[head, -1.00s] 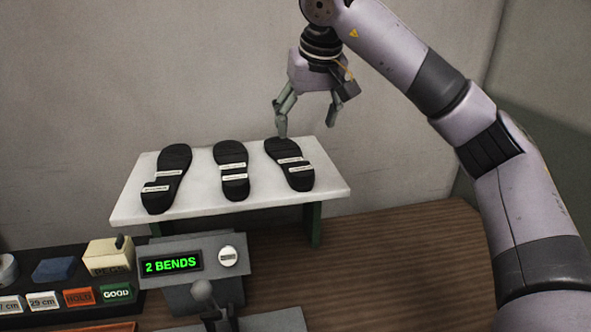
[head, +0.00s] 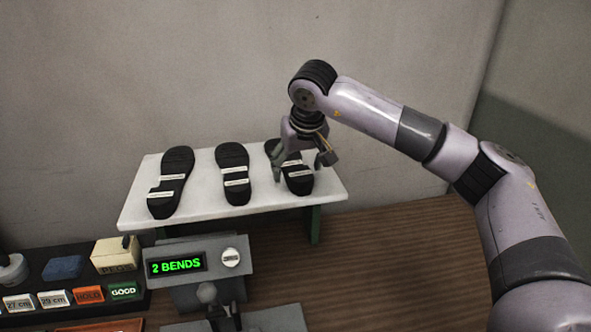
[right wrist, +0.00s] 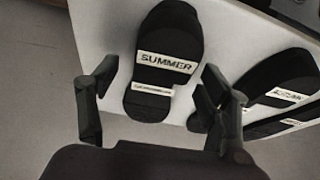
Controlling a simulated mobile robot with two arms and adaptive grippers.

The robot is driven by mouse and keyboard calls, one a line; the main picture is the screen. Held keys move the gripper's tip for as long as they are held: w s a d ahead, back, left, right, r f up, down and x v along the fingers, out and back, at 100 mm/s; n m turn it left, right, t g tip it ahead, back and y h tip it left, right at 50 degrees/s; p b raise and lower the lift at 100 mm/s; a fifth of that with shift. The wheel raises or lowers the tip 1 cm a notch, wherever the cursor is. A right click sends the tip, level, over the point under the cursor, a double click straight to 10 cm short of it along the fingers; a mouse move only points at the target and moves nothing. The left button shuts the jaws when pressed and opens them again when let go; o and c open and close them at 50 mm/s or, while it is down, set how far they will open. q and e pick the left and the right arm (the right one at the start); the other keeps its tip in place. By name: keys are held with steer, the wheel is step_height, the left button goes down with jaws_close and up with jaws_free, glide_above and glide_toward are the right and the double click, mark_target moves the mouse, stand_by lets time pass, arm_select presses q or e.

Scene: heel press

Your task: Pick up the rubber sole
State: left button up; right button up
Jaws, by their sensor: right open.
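Three black rubber soles lie on a white raised shelf (head: 225,208): a left sole (head: 170,182), a middle sole (head: 232,175) and a right sole (head: 300,184). Each bears white labels. My right gripper (head: 305,170) is open above the right sole and partly hides it. In the right wrist view, a sole (right wrist: 168,60) labelled "SUMMER" lies between the open fingers of my right gripper (right wrist: 165,100), with gaps on both sides. I see no contact. My left gripper is not in view.
In front of the shelf stands a grey device with a display (head: 176,264) reading "2 BENDS" and a lever (head: 207,293). A black tray (head: 143,276) with labelled blocks is at the lower left. The wooden table (head: 400,250) is clear at right. A wall stands behind.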

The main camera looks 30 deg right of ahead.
steer(key=shift+c, duration=0.5)
steer(key=c, duration=1.3)
